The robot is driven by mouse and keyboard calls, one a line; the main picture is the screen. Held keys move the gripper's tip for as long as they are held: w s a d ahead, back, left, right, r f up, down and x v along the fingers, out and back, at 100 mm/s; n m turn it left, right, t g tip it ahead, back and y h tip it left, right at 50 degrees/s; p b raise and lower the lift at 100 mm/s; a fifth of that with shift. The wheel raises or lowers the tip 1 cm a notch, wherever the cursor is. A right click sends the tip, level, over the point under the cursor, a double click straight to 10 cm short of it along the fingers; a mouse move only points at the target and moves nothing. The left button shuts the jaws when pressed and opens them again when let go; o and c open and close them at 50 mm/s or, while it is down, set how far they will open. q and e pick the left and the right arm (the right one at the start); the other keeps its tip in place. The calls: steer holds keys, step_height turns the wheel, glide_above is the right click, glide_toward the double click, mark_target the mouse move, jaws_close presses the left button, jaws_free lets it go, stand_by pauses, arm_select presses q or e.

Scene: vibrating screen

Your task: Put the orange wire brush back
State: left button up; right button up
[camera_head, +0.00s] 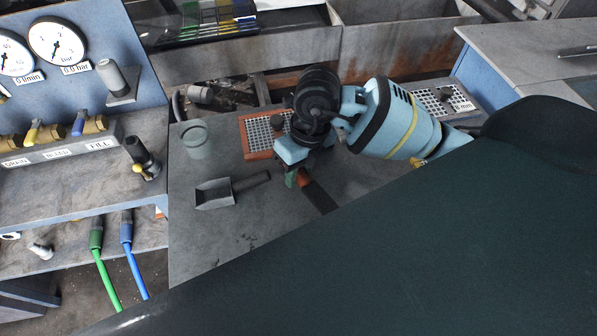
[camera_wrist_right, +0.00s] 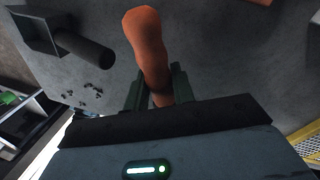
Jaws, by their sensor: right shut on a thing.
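The orange wire brush (camera_wrist_right: 148,45) runs between the two fingers of my right gripper (camera_wrist_right: 158,88) in the right wrist view, its orange handle sticking out beyond them. In the head view, my right gripper (camera_head: 298,178) points down over the grey bench top (camera_head: 230,240). The gripper is shut on the handle. I cannot tell whether the brush touches the bench. My left gripper is not in view.
A grey scoop (camera_head: 215,193) lies left of the gripper, with a green-grey cup (camera_head: 196,141) behind it. An orange-framed sieve (camera_head: 247,135) is close behind my right wrist. A gauge panel (camera_head: 100,60) stands at left. The bench's front left is clear.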

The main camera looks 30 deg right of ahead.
steer(key=shift+f, duration=0.4)
steer(key=shift+f, duration=0.15)
steer(key=o, duration=1)
steer(key=r, duration=0.4)
steer(key=d+r, duration=0.1)
steer(key=r, duration=0.3)
steer(key=d+r+p, duration=0.1)
steer(key=r, duration=0.3)
steer(key=shift+w+d, duration=0.15)
